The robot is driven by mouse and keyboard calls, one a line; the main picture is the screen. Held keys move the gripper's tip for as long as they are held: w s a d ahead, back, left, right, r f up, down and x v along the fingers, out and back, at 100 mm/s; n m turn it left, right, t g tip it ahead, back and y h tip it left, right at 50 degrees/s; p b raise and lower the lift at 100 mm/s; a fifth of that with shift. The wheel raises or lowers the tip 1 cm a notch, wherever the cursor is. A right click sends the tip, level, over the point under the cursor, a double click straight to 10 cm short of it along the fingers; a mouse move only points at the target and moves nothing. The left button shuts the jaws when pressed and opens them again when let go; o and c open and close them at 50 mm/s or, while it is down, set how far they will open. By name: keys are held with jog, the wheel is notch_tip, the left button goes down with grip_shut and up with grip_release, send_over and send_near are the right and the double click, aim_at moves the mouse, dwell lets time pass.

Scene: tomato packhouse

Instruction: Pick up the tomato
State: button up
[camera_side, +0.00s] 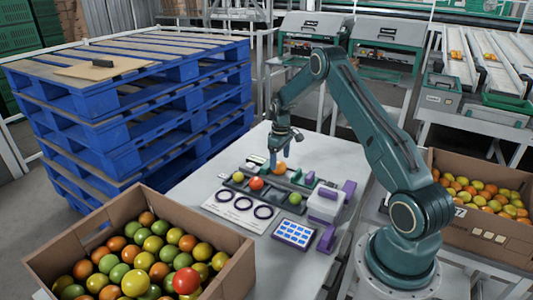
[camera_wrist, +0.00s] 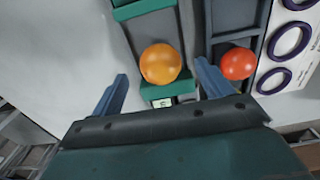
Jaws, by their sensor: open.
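An orange tomato (camera_side: 281,168) sits on the green tray on the worktable. In the wrist view the orange tomato (camera_wrist: 161,63) shows between the lines of my two fingers, with clear space on both sides. My gripper (camera_side: 274,158) is open, pointing down right beside and partly above this tomato; the wrist view shows both fingers (camera_wrist: 161,75) apart and nothing held. A red tomato (camera_side: 256,184) lies in the dark tray in front; it also shows outside the right finger in the wrist view (camera_wrist: 238,64). A green tomato (camera_side: 295,198) and a yellowish one (camera_side: 238,177) lie in that tray.
A white card with dark rings (camera_side: 241,206) lies in front of the trays. A white-and-purple device (camera_side: 324,204) and a blue-celled panel (camera_side: 294,234) stand to the right. Cardboard boxes of tomatoes (camera_side: 218,240) flank the table. Blue pallets (camera_side: 130,110) stand left. The table's left part is bare.

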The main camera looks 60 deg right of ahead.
aim_at(280, 162)
jog(key=shift+f, duration=1.75)
jog(key=c, duration=0.8)
